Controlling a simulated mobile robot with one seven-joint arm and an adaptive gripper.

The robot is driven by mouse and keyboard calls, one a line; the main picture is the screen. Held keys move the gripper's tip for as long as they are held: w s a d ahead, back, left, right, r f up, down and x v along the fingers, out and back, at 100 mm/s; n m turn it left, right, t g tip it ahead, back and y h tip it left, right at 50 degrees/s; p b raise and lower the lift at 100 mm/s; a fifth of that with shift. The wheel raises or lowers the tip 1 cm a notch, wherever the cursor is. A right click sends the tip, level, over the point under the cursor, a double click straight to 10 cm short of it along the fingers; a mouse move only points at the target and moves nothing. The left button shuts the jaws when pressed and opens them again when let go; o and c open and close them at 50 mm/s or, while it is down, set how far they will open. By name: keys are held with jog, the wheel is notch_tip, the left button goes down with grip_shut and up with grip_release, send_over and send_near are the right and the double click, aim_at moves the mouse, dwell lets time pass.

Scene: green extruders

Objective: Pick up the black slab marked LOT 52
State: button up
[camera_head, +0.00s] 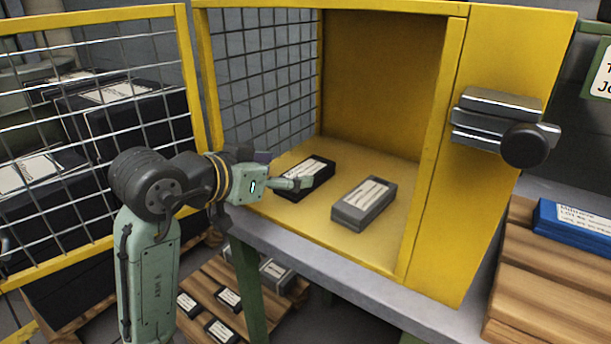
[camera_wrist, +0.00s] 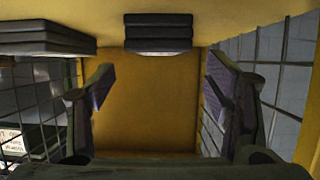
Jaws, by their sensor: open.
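A black slab (camera_head: 318,164) with a white label lies on the yellow floor of the open cabinet; the label's text is too small to read. It also shows in the wrist view (camera_wrist: 158,32), where the picture looks upside down. My gripper (camera_head: 298,183) is at the black slab's near end and partly covers it. In the wrist view my gripper (camera_wrist: 160,85) is open, its two fingers wide apart, with the slab ahead and between them sideways. I see no contact. A grey slab (camera_head: 349,212) with a white label lies to the right; it seems to be the left slab (camera_wrist: 45,38) in the wrist view.
The yellow cabinet (camera_head: 385,60) has a mesh side wall and an open mesh door (camera_head: 100,130) at left. A latch with a black knob (camera_head: 525,145) sticks out on its right front. A blue item (camera_head: 575,222) lies on wooden slats at right. Labelled pieces lie on a pallet (camera_head: 205,290) below.

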aim_at(303, 172)
jog(key=shift+x, duration=3)
jog(key=shift+s, duration=0.1)
jog(key=shift+c, duration=0.4)
jog(key=c, duration=1.4)
